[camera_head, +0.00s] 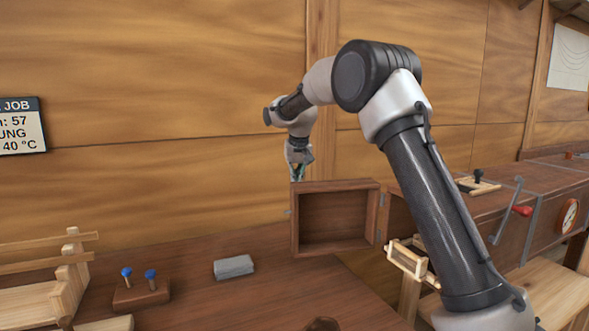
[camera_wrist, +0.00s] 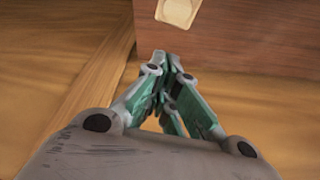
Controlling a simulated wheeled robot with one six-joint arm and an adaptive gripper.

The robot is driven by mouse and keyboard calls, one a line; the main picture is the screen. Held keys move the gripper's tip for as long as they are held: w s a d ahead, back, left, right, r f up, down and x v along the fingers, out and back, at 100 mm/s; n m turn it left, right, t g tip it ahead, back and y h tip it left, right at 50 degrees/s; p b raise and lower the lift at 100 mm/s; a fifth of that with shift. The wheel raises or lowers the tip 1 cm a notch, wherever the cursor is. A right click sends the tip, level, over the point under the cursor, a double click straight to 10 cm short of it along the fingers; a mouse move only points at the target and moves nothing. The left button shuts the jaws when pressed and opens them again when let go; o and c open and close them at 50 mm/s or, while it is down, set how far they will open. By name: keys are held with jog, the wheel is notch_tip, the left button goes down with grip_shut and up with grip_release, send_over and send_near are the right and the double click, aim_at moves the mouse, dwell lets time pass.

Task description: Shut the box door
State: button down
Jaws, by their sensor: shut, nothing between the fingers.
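The brown wooden box (camera_head: 335,184) has its open side facing the head camera, and its inside looks empty. A hinge shows at its right edge. A brown panel (camera_head: 394,212), which looks like the door standing open, is beside that edge and partly hidden by my arm. My gripper (camera_head: 297,177) is shut and empty, pointing down at the box's upper left corner. In the wrist view its fingertips (camera_wrist: 163,62) overlap the lower edge of a dark brown wooden surface (camera_wrist: 230,40). I cannot tell whether they touch it.
A grey block (camera_head: 233,267) and a wooden stand with two blue knobs (camera_head: 141,293) are on the bench left of the box. A light wooden frame (camera_head: 408,258) is right of it. A lever with a red grip (camera_head: 521,210) is farther right. The bench front is partly clear.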

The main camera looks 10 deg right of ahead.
aim_at(292, 185)
jog(key=shift+s+r, duration=0.2)
jog(key=shift+s, duration=1.1)
jog(key=s+a+n, duration=0.1)
jog(key=s, duration=0.2)
jog(key=s+a+n+y, duration=0.1)
jog(key=s+n, duration=0.1)
jog(key=s, duration=0.1)
jog(key=s+a+n, duration=0.1)
jog(key=s+a, duration=0.1)
jog(key=s, duration=0.2)
jog(key=shift+n+y, duration=0.3)
jog(key=s+n+g+y, duration=0.1)
jog(key=s+n, duration=0.4)
jog(key=s, duration=0.8)
jog(key=s+d+n+g+y, duration=0.1)
jog(key=s+d+n+g, duration=0.2)
jog(key=s+d+n, duration=0.6)
jog(key=shift+s+d+n, duration=0.4)
jog(key=shift+s+d, duration=3.75)
jog(key=shift+s, duration=0.25)
